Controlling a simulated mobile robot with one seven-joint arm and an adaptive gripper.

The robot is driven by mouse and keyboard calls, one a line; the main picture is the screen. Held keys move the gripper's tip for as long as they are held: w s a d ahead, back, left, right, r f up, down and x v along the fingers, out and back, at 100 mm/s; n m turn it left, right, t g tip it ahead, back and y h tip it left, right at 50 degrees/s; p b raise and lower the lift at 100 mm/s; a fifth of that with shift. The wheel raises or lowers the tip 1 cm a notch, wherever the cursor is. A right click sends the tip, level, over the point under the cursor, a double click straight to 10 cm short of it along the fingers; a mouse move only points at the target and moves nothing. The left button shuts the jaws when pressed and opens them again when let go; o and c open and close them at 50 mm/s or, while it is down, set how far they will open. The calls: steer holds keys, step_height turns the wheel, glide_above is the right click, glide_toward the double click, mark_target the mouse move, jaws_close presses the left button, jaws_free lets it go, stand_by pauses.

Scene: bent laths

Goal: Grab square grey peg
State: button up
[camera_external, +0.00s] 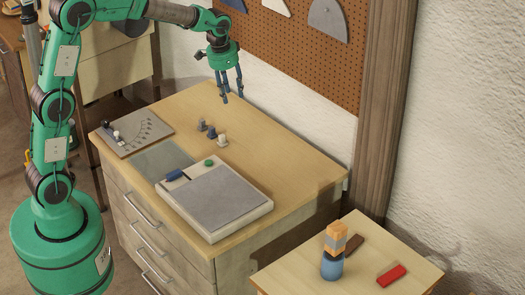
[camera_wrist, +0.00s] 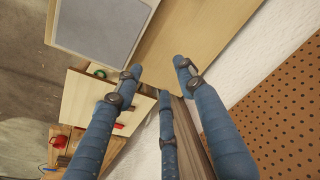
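Three small pegs stand close together on the wooden cabinet top, behind the grey panel. The left one (camera_external: 202,125) and the middle one (camera_external: 212,132) look grey; the right one (camera_external: 222,140) looks pale cream. They are too small to tell which is square. My gripper (camera_external: 232,96) hangs above the back of the cabinet, above and slightly right of the pegs, fingers pointing down. Its three blue fingers are spread and empty, also in the wrist view (camera_wrist: 160,78). No peg shows in the wrist view.
A white-framed grey panel (camera_external: 222,197) with a blue piece and a green button lies at the front. A dial board (camera_external: 131,134) is at the left. The pegboard wall (camera_external: 300,48) rises close behind. The cabinet top right of the pegs is clear.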

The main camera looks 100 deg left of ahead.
steer(key=s+a+f+n+p, duration=0.1)
steer(key=s+a+f, duration=0.3)
steer(key=a, duration=0.5)
steer(key=s+a+f+n+p, duration=0.1)
steer(key=s+a+f, duration=0.1)
steer(key=a+f, duration=0.55)
steer(key=n+g+h+p, duration=0.1)
steer(key=p, duration=0.2)
glide_above(202, 120)
step_height(202, 120, down, 10)
steer(key=shift+s+f+b, duration=0.1)
steer(key=shift+s+b, duration=0.05)
steer(key=shift+b, duration=0.15)
steer(key=shift+f, duration=4.3)
steer(key=shift+f, duration=0.1)
steer(key=shift+f, duration=2.5)
